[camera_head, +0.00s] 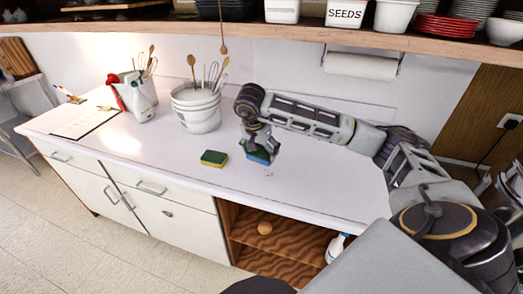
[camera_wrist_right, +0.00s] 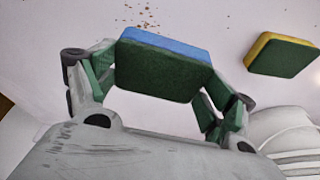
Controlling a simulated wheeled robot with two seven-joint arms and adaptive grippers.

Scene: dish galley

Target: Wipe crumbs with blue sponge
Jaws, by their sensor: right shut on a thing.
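The blue sponge (camera_head: 258,155) has a dark green scouring side and is held by my right gripper (camera_head: 259,149) close over the white counter (camera_head: 150,150). In the right wrist view the sponge (camera_wrist_right: 162,66) sits between both fingers, its green side facing the camera and its blue layer on the far side. I cannot tell whether it touches the counter. The brown crumbs (camera_wrist_right: 145,14) lie scattered just beyond the sponge. A few small specks of crumbs (camera_head: 268,173) show by the sponge in the head view. My left gripper is not in view.
A yellow and green sponge (camera_head: 214,158) lies left of my gripper, also seen in the wrist view (camera_wrist_right: 281,55). A shelf (camera_head: 300,34) runs above.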

